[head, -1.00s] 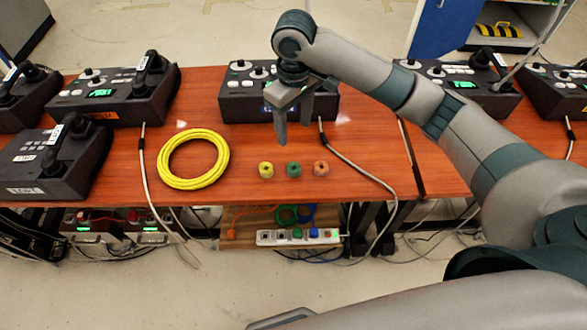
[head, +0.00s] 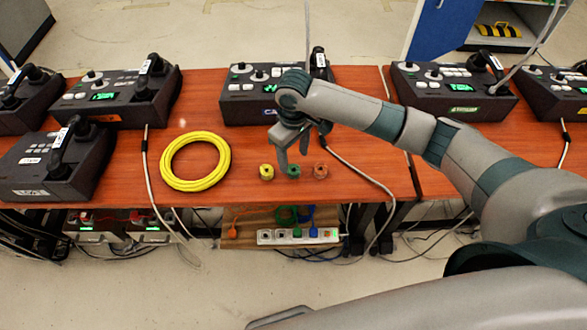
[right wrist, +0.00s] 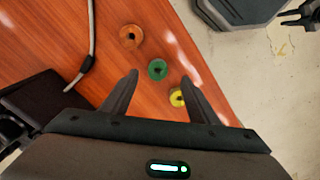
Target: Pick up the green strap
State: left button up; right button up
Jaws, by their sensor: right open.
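The green strap (head: 293,171), a small rolled ring with a dark centre, lies on the wooden table between a yellow roll (head: 266,172) and an orange roll (head: 320,171). My right gripper (head: 293,158) is open and empty, above and just behind the green strap in the head view. In the right wrist view the green strap (right wrist: 157,69) shows between and slightly beyond the two fingertips (right wrist: 160,76). The yellow roll (right wrist: 178,97) is near one finger and the orange roll (right wrist: 131,37) is farther off. My left gripper is not in view.
A yellow cable coil (head: 164,174) lies left of the rolls. A dark phone console (head: 245,104) stands behind my right gripper, with a grey cable (head: 352,171) running past the orange roll. The table's front edge is close in front of the rolls.

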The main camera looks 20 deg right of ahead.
aim_at(294, 169)
jog(key=shift+f, duration=0.65)
jog(key=shift+f, duration=0.1)
jog(key=shift+f+p, duration=0.25)
jog(key=shift+p, duration=0.1)
jog(key=shift+w+f+p, duration=0.15)
jog(key=shift+f+p, duration=0.25)
jog(key=shift+f, duration=0.75)
jog(key=shift+w+f+p, duration=0.1)
jog(key=shift+f+p, duration=0.25)
jog(key=shift+f, duration=0.75)
jog(key=shift+c, duration=0.5)
jog(key=c, duration=1)
